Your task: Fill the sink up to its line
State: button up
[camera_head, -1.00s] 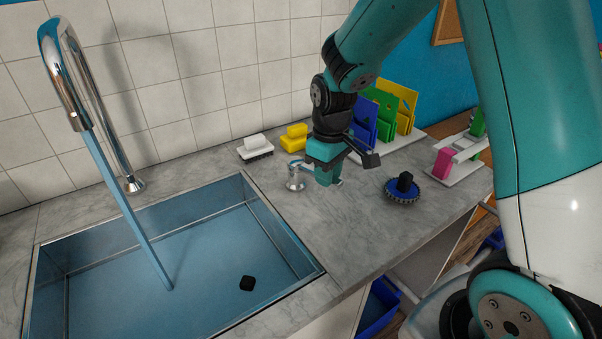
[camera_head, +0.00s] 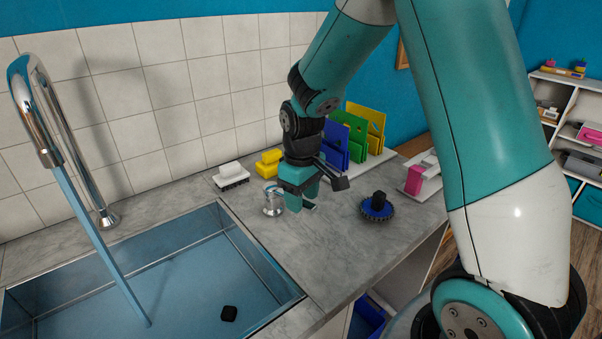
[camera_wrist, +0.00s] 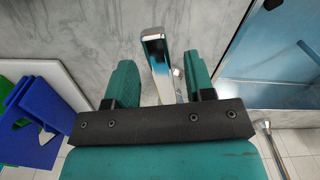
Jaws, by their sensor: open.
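The sink (camera_head: 254,243) is set in the counter at lower left. A chrome spout (camera_head: 30,100) sends a stream of water (camera_head: 100,245) into it. Blue water covers the sink's floor; a thin line runs along the inner walls, but I cannot tell exactly how the surface stands against it. A short chrome tap lever (camera_head: 272,200) stands on the counter right of the sink. My gripper (camera_head: 303,204) is open, pointing down just right of the lever's base. In the wrist view the lever's arm (camera_wrist: 157,62) lies between the two open fingers.
A white brush (camera_head: 231,175) and yellow sponge (camera_head: 268,164) sit behind the lever. A blue round scrubber (camera_head: 377,207) is to the right, with colored boards in a rack (camera_head: 382,155) behind it. The counter's front middle is clear.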

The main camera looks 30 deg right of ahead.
notch_tip(320, 180, up, 17)
dwell(0.4)
jog(key=shift+w, duration=0.1)
dwell(6.8)
